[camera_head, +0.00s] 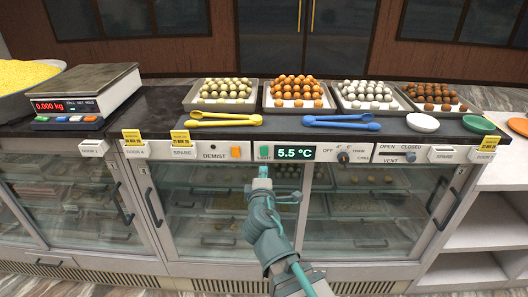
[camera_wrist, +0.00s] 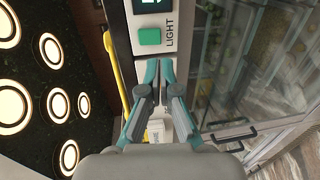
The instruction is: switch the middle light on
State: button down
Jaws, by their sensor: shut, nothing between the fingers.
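The green switch marked LIGHT (camera_head: 264,153) is on the white control strip, between the orange DEMIST switch (camera_head: 236,152) and the display reading 5.5 °C (camera_head: 295,153). In the wrist view the green LIGHT switch (camera_wrist: 150,36) lies just ahead of the fingertips. My gripper (camera_head: 263,171) is in front of the strip, a little below the green switch in the head view. In the wrist view my gripper (camera_wrist: 160,69) has its teal fingertips together and empty. A gap shows between the tips and the switch there; their depth from the strip is hard to tell.
Glass-fronted cabinet doors (camera_head: 345,215) with protruding handles (camera_head: 153,207) are below the strip. Yellow tongs (camera_head: 222,119), blue tongs (camera_head: 342,122) and trays of sweets (camera_head: 297,106) are on the counter above. A scale (camera_head: 86,92) stands at left. Knobs (camera_head: 343,157) are on the right.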

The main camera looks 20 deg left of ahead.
aim_at(264, 156)
jog(key=p+x, duration=0.2)
jog(key=x, duration=0.6)
jog(key=shift+w, duration=0.15)
